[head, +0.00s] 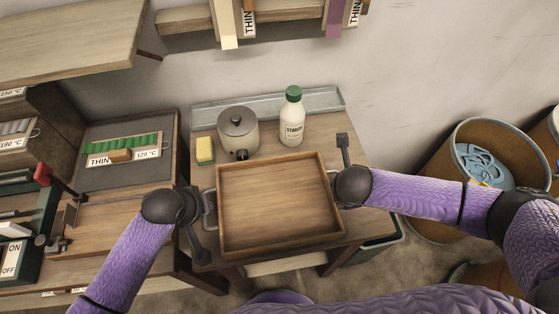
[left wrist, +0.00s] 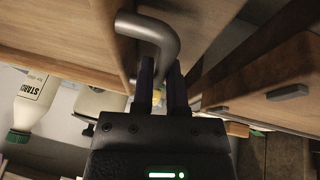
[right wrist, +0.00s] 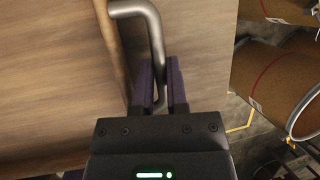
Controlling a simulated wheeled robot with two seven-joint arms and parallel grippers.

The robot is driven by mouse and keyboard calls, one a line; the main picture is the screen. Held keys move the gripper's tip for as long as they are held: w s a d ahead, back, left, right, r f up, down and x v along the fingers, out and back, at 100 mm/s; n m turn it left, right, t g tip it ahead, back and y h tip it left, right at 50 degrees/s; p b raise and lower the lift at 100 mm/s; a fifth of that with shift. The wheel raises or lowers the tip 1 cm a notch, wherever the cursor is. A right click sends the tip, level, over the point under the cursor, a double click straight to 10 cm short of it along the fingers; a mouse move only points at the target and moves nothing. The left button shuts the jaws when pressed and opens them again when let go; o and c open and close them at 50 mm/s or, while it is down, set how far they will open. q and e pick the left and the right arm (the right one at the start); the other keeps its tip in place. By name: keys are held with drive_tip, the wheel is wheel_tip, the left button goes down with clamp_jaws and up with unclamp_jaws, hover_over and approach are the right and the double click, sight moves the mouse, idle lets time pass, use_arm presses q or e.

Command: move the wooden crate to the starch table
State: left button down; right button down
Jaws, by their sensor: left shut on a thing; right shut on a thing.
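The wooden crate (head: 278,205) is a shallow, empty, open box in the middle of the head view. It is over the front of the small starch table (head: 320,133); I cannot tell whether it touches the top. My left gripper (head: 207,208) is shut on the crate's left metal handle, a grey bar that shows in the left wrist view (left wrist: 152,35). My right gripper (head: 337,182) is at the crate's right side, shut on the other handle, which shows in the right wrist view (right wrist: 152,40). The right handle is mostly hidden in the head view.
A starch bottle (head: 291,120) with a green cap, a grey lidded pot (head: 238,130) and a yellow sponge (head: 205,150) stand behind the crate. A grey tray (head: 267,104) lies at the table's back. A workbench (head: 110,205) is at left; a round bin (head: 455,160) is at right.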

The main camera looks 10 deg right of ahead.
use_arm(q)
drive_tip(key=shift+f, duration=0.5)
use_arm(e)
drive_tip(key=shift+f, duration=0.55)
use_arm(q)
drive_tip(key=c, duration=0.6)
unclamp_jaws()
drive_tip(key=shift+c, duration=0.2)
use_arm(e)
drive_tip(key=c, duration=0.7)
unclamp_jaws()
drive_tip(key=shift+o, duration=0.2)
use_arm(q)
drive_tip(key=v, duration=0.8)
use_arm(e)
drive_tip(key=v, duration=1.2)
use_arm(q)
drive_tip(key=shift+f, duration=0.1)
